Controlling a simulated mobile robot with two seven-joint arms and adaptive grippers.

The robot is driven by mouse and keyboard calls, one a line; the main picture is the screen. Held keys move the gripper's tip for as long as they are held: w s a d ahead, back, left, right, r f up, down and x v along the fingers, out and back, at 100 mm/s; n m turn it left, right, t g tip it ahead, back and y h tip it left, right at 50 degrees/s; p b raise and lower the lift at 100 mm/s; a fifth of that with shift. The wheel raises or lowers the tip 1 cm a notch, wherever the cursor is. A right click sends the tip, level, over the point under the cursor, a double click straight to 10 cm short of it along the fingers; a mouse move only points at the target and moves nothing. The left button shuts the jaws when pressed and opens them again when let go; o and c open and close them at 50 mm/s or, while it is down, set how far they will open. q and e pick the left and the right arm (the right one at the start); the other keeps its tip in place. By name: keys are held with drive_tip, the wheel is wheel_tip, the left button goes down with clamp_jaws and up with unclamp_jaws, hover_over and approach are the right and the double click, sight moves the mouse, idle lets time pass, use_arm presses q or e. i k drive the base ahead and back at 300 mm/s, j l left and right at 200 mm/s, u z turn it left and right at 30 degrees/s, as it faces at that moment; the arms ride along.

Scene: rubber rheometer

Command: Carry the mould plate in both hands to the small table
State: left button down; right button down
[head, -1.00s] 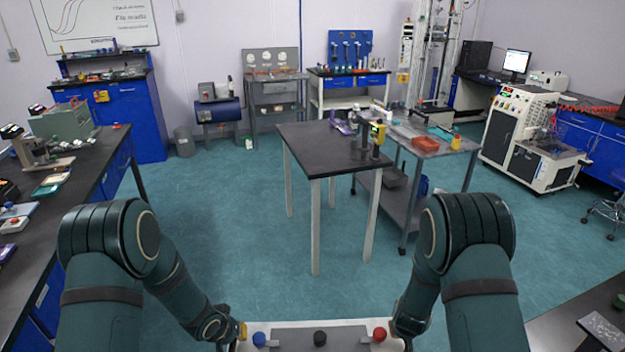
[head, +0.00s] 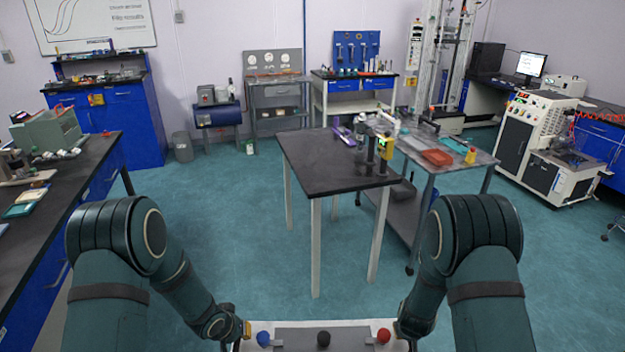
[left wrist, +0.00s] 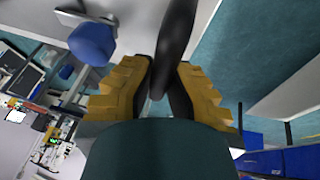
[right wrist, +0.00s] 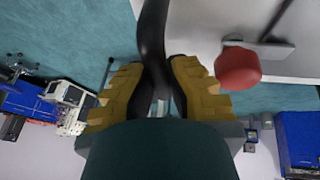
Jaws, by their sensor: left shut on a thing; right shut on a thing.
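The mould plate (head: 298,324) is pale, with a blue knob, a black knob and a red knob on top. It shows at the bottom edge of the head view, partly cut off. My left gripper (head: 243,330) is shut on a black handle at its left side; the handle also shows in the left wrist view between the yellow fingers (left wrist: 160,85). My right gripper (head: 402,332) is shut on the handle at its right side, also between yellow fingers in the right wrist view (right wrist: 162,85). The small table (head: 320,170), dark-topped with pale legs, stands ahead, apart from the plate.
A device with dark posts (head: 375,155) and a purple item (head: 344,135) stand at the small table's right side. A grey cart (head: 420,175) stands close to its right. A long dark bench (head: 60,185) runs along the left. The floor before the table is clear.

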sight(318, 163)
drive_tip(key=i, duration=0.9)
drive_tip(key=i+l+u, duration=0.1)
drive_tip(key=i, duration=0.8)
drive_tip(key=u, duration=0.7)
